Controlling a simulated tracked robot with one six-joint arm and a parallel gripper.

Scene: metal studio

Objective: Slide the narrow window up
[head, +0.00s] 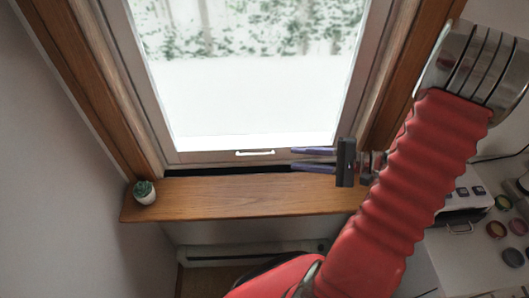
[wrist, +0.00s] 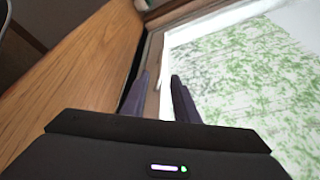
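The narrow window (head: 200,154) has a pale frame around a bright snowy pane, with a small white handle (head: 255,153) on its bottom rail. A dark gap shows between the bottom rail and the wooden sill. My gripper (head: 291,159) is open at the right end of the bottom rail, its purple fingers pointing left, one above the other. The handle lies left of the fingertips, apart from them. In the wrist view the fingers (wrist: 158,80) are spread, with part of the window frame between them. I cannot tell whether they touch the frame.
The wooden sill (head: 225,195) runs below the window. A pale heater (head: 235,254) is below the sill. A white unit (head: 460,215) and several round coloured items are at the right.

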